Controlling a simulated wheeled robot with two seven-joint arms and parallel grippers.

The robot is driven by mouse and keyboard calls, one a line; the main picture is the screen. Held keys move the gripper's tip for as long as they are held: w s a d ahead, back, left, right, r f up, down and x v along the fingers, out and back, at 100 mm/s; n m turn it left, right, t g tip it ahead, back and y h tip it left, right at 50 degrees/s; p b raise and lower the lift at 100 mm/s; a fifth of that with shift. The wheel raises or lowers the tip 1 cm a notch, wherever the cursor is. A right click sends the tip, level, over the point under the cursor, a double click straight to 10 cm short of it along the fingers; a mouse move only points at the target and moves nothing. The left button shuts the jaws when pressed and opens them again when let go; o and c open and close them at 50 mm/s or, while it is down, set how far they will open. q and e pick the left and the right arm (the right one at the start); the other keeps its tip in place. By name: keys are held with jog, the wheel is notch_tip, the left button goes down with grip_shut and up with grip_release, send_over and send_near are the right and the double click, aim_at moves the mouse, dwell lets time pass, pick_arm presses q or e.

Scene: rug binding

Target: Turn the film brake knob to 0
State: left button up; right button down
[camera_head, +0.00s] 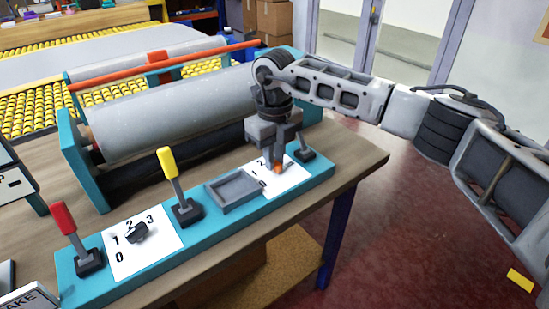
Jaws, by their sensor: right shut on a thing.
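A teal control panel (213,237) runs along the front of the wooden table. On its right part is a white dial card (293,180) with digits partly hidden by my right gripper. My right gripper (277,167) points down over this card, shut on a small orange knob (278,169). Most of the knob is hidden by the fingers, and its setting cannot be read. A second white card (160,252) at the left carries a black knob (137,232) among the digits 0, 1, 2 and 3. My left gripper is not in view.
A red lever (65,218), a yellow lever (168,165) and a dark lever (304,146) stand on the panel. A grey tray (233,189) lies beside the gripped knob. A large grey roller (165,118) is behind. A sign ending in "AKE" (30,298) shows at lower left.

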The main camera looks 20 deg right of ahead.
jog(key=shift+n, duration=1)
jog(key=n+b, duration=0.1)
jog(key=n, duration=0.1)
jog(key=shift+n, duration=1.2)
jog(key=n, duration=0.3)
jog(key=shift+n+b, duration=0.3)
jog(key=shift+b, duration=0.1)
jog(key=n, duration=0.2)
jog(key=shift+r+n, duration=0.1)
jog(key=shift+n, duration=0.3)
jog(key=n, duration=0.2)
jog(key=shift+n+b, duration=0.3)
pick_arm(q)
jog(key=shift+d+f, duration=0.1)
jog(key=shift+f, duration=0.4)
pick_arm(e)
jog(key=n, duration=0.5)
jog(key=shift+n, duration=0.4)
